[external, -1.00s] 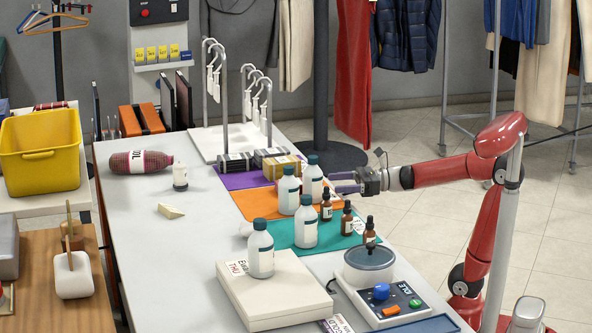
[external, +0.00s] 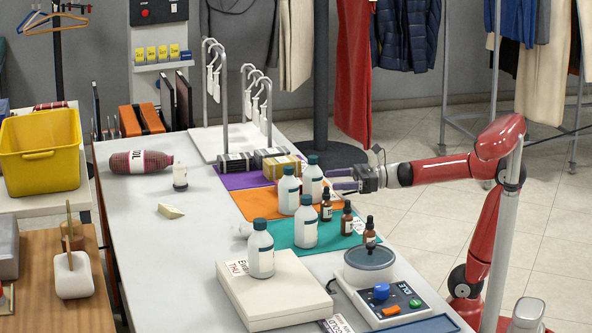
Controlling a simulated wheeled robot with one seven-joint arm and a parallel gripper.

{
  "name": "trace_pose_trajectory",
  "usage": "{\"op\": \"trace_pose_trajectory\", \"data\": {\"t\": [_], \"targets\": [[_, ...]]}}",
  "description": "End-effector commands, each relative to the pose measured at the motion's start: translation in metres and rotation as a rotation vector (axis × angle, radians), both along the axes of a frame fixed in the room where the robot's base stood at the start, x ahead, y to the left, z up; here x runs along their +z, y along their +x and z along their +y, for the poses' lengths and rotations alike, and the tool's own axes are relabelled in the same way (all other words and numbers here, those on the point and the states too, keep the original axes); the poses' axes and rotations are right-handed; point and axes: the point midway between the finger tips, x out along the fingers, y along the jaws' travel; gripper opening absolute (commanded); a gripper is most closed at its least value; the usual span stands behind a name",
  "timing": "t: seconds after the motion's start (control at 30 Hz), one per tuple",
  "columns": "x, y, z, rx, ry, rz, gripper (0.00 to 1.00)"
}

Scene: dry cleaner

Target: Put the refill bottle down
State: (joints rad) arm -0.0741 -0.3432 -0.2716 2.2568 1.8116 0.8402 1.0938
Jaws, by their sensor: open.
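Several white bottles with dark teal caps stand upright. One bottle (external: 312,181) is at the left of my gripper (external: 342,182), just off its fingertips. I cannot tell whether they touch. My gripper is open, reaching in from the right, with nothing seen between its fingers. A second bottle (external: 288,194) stands beside that one on the orange mat (external: 253,204). A third bottle (external: 305,224) stands on the teal mat (external: 322,240). A fourth bottle (external: 261,254) is on the white box (external: 275,290). The frames do not show which is the refill bottle.
Small brown dropper bottles (external: 347,220) stand close in front of my gripper. A device with a round pan (external: 369,264) is at the front right. Dark and yellow blocks (external: 283,167) lie on the purple mat (external: 240,181). The left part of the table (external: 150,220) is mostly clear.

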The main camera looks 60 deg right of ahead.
Motion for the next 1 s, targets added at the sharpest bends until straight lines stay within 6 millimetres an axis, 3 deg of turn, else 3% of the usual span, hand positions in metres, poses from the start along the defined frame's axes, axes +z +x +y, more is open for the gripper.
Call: {"op": "trace_pose_trajectory", "data": {"t": [0.5,0.83,1.0], "targets": [[0.003,0.055,0.037,0.001,0.000,0.002,0.77],[0.003,0.062,0.042,0.001,-0.001,-0.001,0.77],[0.003,0.062,0.042,0.001,0.000,0.000,0.57]]}}
